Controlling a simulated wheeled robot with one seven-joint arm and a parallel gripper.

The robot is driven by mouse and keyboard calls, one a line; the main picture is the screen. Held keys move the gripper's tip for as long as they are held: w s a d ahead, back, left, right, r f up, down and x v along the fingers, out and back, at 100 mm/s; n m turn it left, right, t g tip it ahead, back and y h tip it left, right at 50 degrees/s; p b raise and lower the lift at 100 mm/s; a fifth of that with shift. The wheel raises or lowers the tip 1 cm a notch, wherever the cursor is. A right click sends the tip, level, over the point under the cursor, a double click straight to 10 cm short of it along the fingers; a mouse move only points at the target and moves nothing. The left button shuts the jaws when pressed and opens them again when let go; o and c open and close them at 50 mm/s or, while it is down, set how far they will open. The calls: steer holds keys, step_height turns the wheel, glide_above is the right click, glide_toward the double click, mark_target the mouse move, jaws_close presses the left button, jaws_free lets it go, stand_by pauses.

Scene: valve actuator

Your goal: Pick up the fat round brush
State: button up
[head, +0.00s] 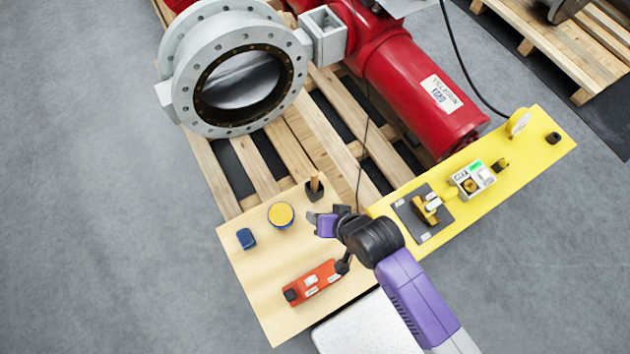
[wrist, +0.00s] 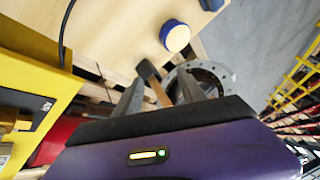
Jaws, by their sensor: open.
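The fat round brush (head: 315,189) stands on the light wooden board (head: 255,282) near its back edge, dark head down and short wooden handle up. My gripper (head: 312,217) is open and empty, just in front of the brush in the head view. In the wrist view the brush (wrist: 159,92) shows between the two spread dark fingers (wrist: 163,83), its wooden handle toward my palm. The fingers do not appear closed on it; the exact distance is hard to tell.
A blue tin with a yellow top (head: 280,215) and a small blue block (head: 246,239) stand left of the brush. An orange tool (head: 312,282) lies in front. A yellow board (head: 543,150) with devices is on the right. The flanged valve (head: 190,75) rises behind on a pallet.

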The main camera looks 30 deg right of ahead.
mark_target(314, 173)
steer(key=w+d+r+m+g, duration=0.1)
steer(key=w+g, duration=0.1)
steer(key=w, duration=0.2)
steer(key=w+d+r+m+g, duration=0.1)
steer(key=w+d+g, duration=0.1)
steer(key=w, duration=0.2)
steer(key=w+d+r+m+g+h, duration=0.1)
steer(key=w, duration=0.3)
steer(key=shift+d+g, duration=0.35)
steer(key=shift+g, duration=0.05)
steer(key=shift+w+d+r+g, duration=0.15)
steer(key=shift+d+r+g, duration=0.15)
steer(key=shift+d, duration=0.05)
step_height(314, 173, down, 2)
steer(key=shift+f, duration=0.2)
steer(key=shift+w+a+f, duration=0.1)
steer(key=shift+a+f, duration=0.1)
steer(key=shift+f, duration=1.1)
steer(key=shift+w+a+f, duration=0.1)
steer(key=shift+a+f, duration=0.05)
steer(key=shift+f, duration=1.1)
jaws_close()
